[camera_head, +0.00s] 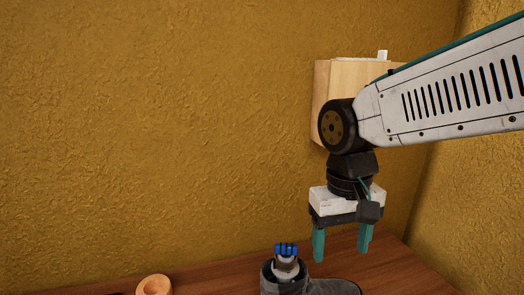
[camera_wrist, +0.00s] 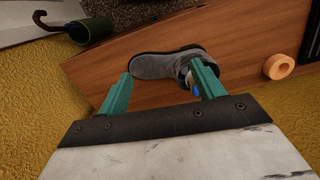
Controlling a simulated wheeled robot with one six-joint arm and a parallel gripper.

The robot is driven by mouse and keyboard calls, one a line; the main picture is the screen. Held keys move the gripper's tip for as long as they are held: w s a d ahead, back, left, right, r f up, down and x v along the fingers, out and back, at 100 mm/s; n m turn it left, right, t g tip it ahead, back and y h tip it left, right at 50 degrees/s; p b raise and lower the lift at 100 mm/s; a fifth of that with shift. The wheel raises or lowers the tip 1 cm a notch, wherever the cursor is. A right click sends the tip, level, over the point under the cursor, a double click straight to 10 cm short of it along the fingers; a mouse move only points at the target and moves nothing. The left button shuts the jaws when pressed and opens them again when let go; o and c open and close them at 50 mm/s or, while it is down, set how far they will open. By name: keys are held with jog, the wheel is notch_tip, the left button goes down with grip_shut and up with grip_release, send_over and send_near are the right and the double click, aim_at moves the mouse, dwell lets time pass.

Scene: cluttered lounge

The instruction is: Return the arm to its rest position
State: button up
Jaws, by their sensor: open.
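My gripper (camera_head: 341,254) hangs at the right in the head view, fingers pointing down, open with nothing between them. In the wrist view its two green fingers (camera_wrist: 160,75) stand apart. A pale item with a blue top (camera_head: 286,249) sticks up out of the boot's opening. In the wrist view one finger partly hides that item. I cannot tell the exact height of the fingertips above the boot.
A light wooden box (camera_head: 345,78) is behind my arm near the corner. A wooden ring (camera_head: 154,286) is on the table to the left. A textured yellow wall (camera_head: 160,130) rises behind the table. A dark green cylinder (camera_wrist: 93,29) is at the wrist view's top left.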

jog(key=s+d+m+t, duration=0.2)
jog(key=s+d, duration=0.9)
jog(key=d, duration=0.1)
jog(key=shift+s+d+r, duration=0.25)
jog(key=shift+s+r, duration=0.05)
jog(key=shift+s, duration=0.05)
